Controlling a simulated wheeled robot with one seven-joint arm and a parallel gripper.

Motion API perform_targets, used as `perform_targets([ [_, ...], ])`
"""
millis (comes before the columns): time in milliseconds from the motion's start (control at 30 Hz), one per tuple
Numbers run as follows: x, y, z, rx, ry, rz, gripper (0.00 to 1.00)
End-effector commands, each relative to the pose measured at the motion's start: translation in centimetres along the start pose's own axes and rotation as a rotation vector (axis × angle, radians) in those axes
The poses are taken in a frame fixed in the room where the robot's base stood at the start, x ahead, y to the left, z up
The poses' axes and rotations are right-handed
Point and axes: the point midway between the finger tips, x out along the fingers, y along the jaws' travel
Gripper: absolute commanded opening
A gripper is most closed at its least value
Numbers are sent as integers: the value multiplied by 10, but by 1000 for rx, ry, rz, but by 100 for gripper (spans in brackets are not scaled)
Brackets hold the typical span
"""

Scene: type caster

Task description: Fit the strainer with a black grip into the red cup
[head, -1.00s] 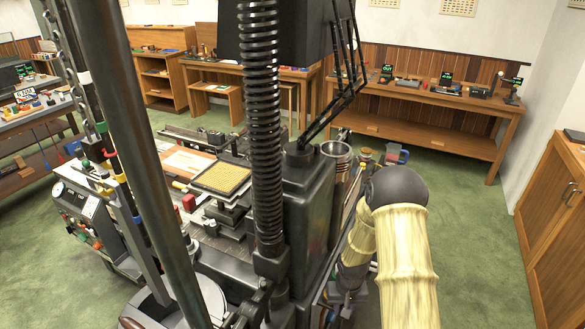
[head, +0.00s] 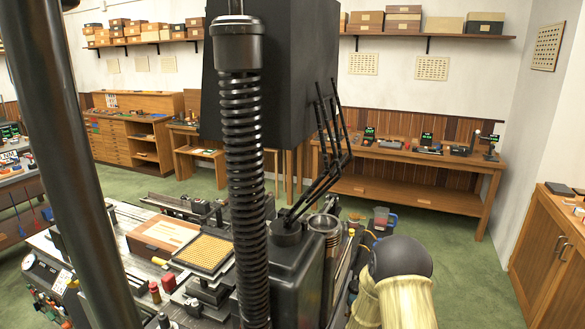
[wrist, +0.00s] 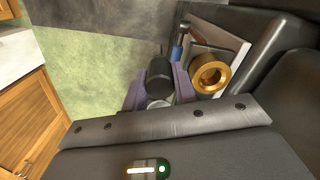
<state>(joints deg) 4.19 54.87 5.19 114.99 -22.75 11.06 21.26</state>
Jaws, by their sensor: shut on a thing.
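In the wrist view my gripper (wrist: 161,88) has purple fingers, shut on a black rounded grip (wrist: 160,74), which fits the strainer's grip. A small pale part shows below the grip between the fingers; the strainer's mesh I cannot make out. In the head view the gripper and strainer are hidden behind my pale arm. I cannot clearly identify the red cup. A small vessel with a blue side and some red (head: 382,217) stands beyond my arm, too small to be sure of.
A brass ring-shaped part (wrist: 210,73) lies close right of the gripper, near a blue-handled tool (wrist: 180,42). The machine bench (head: 125,222) carries a yellow gridded plate (head: 204,252) and small red items (head: 169,282). Green floor (head: 455,265) is open at right, before a wooden cabinet (head: 550,255).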

Motion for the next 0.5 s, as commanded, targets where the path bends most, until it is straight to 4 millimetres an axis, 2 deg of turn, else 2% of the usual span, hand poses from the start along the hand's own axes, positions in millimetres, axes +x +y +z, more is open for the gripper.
perform_targets([
  [33, -14, 0, 0, 0, 1, 0, 0],
  [300, -63, 0, 0, 0, 0, 0, 0],
  [500, -72, 0, 0, 0, 0, 0, 0],
])
